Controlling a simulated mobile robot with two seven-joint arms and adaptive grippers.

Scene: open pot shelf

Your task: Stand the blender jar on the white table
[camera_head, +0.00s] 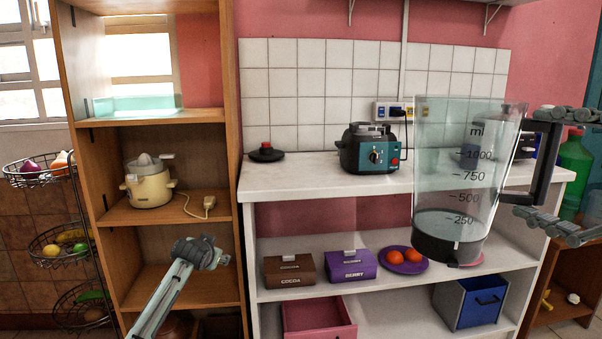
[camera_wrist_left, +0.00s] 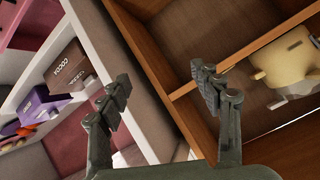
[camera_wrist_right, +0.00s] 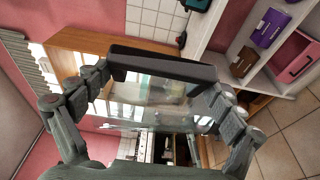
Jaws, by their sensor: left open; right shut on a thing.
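The clear blender jar (camera_head: 465,170), with a dark bottom and black handle, is nearly upright with a slight tilt. My right gripper (camera_head: 535,160) is shut on its handle; the right wrist view shows the handle (camera_wrist_right: 160,65) between the fingers (camera_wrist_right: 158,90). In the head view the jar overlaps the right part of the white table (camera_head: 310,180), with its bottom below the top's front edge, apparently held in front of it. My left gripper (camera_head: 203,252) is open and empty in front of the wooden shelf; its spread fingers show in the left wrist view (camera_wrist_left: 165,88).
The teal blender base (camera_head: 368,150) and a black lid (camera_head: 266,153) stand on the table top. Boxes (camera_head: 290,270) and a purple plate (camera_head: 403,265) with red fruit sit on the shelf below. The wooden shelf (camera_head: 228,180) stands left. The top's front strip looks clear.

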